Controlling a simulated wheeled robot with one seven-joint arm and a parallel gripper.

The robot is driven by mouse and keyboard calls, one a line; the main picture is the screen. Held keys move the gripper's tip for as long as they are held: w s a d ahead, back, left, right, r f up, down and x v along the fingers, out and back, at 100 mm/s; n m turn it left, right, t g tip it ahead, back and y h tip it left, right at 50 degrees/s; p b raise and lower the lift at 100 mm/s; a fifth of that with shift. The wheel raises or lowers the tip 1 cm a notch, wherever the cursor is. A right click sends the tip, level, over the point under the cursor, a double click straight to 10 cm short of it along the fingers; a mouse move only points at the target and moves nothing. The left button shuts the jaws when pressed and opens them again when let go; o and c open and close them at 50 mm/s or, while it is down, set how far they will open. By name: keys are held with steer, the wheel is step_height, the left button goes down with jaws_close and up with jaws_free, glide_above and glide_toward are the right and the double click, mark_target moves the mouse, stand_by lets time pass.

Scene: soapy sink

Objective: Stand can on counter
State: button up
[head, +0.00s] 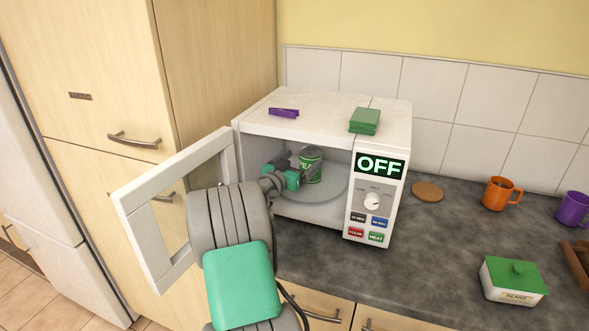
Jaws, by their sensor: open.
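A green can (311,162) with a pale top and white lettering stands upright on the grey turntable (333,190) inside the open microwave (400,120). My gripper (298,173) reaches into the microwave, at the can's left side, its jaws open. The finger tips are small and partly hidden, so I cannot tell whether they touch the can. The dark grey counter (420,235) runs in front of and to the right of the microwave.
The microwave door (165,265) stands open at left. A purple clip (284,112) and green sponges (365,120) lie on top. A coaster (427,191), orange mug (499,193), purple mug (572,209) and lidded dish (512,281) stand right. Counter between microwave and dish is clear.

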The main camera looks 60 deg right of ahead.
mark_target(315, 147)
steer(key=d+p, duration=0.1)
steer(key=d, duration=0.1)
steer(key=d+p, duration=0.1)
steer(key=d, duration=0.2)
steer(key=s+d+r+p, duration=0.1)
steer(key=d, duration=0.1)
steer(key=shift+s+d, duration=0.1)
steer(key=shift+d, duration=0.5)
steer(key=shift+a, duration=0.1)
jaws_close()
steer(key=shift+r, duration=0.1)
